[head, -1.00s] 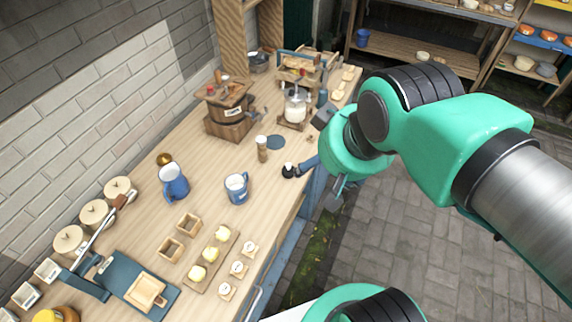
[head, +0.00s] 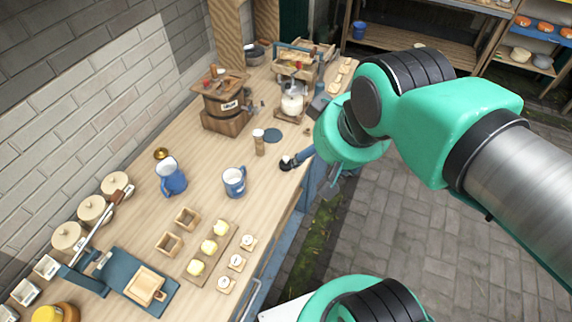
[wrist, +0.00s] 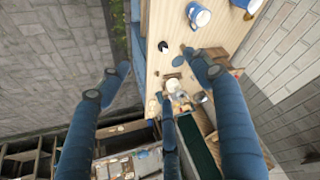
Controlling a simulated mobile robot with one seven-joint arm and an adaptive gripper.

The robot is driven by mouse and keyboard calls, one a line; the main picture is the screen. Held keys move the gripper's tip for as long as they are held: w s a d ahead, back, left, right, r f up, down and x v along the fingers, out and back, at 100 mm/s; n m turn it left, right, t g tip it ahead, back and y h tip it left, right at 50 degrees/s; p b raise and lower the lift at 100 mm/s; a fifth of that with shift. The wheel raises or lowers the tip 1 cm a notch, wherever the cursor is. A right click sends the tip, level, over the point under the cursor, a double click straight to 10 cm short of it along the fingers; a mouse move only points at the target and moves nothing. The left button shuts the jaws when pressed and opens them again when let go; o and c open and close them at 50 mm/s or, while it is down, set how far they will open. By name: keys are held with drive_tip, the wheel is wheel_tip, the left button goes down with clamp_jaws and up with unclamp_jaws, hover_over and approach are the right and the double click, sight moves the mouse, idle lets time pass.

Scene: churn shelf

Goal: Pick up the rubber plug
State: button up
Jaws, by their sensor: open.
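A small black piece with a white part (head: 286,163) lies near the front edge of the wooden counter; it may be the rubber plug, but it is too small to be sure. It seems to show in the wrist view (wrist: 164,47) too, between the spread fingers. My gripper (wrist: 155,72) is open and empty, with blue fingers apart over the counter edge. In the head view a blue finger of my gripper (head: 318,168) overlaps or reaches beside the black piece; contact cannot be told. My arm hides most of the gripper there.
A blue jug (head: 171,178) and wooden churn (head: 226,104) are farther back. Paved floor (head: 400,230) lies beyond the counter edge.

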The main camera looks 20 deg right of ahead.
drive_tip(key=w+f+n+g, duration=0.1)
drive_tip(key=w+f+n, duration=0.15)
drive_tip(key=w, duration=0.75)
drive_tip(key=n+g+p, duration=0.1)
drive_tip(key=n+g, duration=0.2)
drive_tip(key=n, duration=0.1)
hover_over(287, 158)
wheel_tip(287, 158, down, 25)
drive_tip(key=shift+s+d+y, duration=0.25)
drive_tip(key=shift+s+y, duration=0.15)
drive_tip(key=shift+f, duration=0.25)
drive_tip(key=shift+w+a+f+b, duration=0.1)
drive_tip(key=shift+w+f+b, duration=0.05)
drive_tip(key=shift+f, duration=1.2)
drive_tip(key=shift+w+a+f+b, duration=0.1)
drive_tip(key=shift+w+f+b, duration=0.1)
drive_tip(key=shift+f, duration=1.2)
drive_tip(key=shift+w+a+f+b, duration=0.1)
drive_tip(key=shift+f+b, duration=0.05)
drive_tip(key=shift+f, duration=1.2)
drive_tip(key=shift+f, duration=0.1)
drive_tip(key=shift+w+a+f+b, duration=0.1)
drive_tip(key=shift+f+b, duration=0.15)
drive_tip(key=shift+f, duration=1)
drive_tip(key=shift+w+f+b, duration=0.1)
drive_tip(key=shift+f+b, duration=0.15)
drive_tip(key=shift+f, duration=1)
